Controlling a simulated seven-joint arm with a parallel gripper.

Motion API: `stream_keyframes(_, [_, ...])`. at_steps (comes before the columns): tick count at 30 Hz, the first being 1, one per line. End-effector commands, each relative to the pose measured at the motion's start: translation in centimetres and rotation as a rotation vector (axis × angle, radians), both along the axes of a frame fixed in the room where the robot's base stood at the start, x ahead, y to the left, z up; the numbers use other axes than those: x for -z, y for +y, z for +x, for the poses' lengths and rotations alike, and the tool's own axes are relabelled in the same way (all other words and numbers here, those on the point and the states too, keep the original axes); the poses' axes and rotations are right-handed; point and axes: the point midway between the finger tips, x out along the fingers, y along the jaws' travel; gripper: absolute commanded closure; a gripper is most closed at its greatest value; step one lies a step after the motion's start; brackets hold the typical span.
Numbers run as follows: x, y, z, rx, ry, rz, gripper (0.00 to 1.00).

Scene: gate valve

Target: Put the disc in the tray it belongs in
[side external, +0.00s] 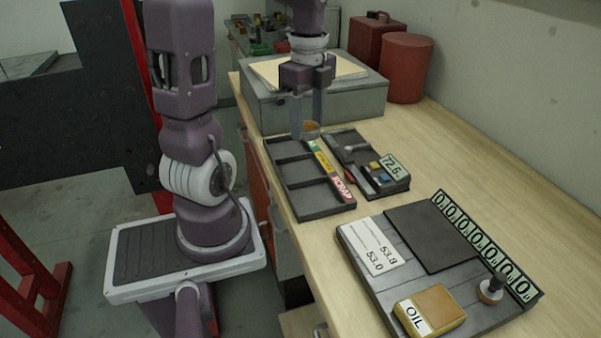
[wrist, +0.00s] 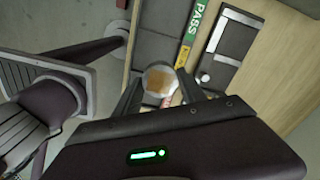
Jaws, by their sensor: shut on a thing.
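My gripper (side external: 309,128) is shut on a small round disc (side external: 311,129), held above the far end of the sorting tray. In the wrist view the disc (wrist: 159,79) has a pale rim and a brownish centre, and sits between both fingertips. The dark tray (side external: 317,206) has three compartments in a row, which look empty. Its label strip has a green part (side external: 312,147) at the far end, a yellow part (side external: 323,162) in the middle and a red SCRAP part (side external: 342,187) nearest the side camera. The wrist view reads PASS on the green part (wrist: 201,20).
A dark gauge unit (side external: 366,163) reading 72.6 stands right of the tray. A grey box (side external: 330,103) with papers is behind.

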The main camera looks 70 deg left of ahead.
Motion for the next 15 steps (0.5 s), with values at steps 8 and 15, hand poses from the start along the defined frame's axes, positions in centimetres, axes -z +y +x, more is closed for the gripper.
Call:
stream_keyframes(8, [4.5, 0.7, -1.6, 0.003, 0.005, -0.005, 1.0])
stream_keyframes(15, [9.0, 0.6, -1.5, 0.002, 0.003, -0.004, 1.0])
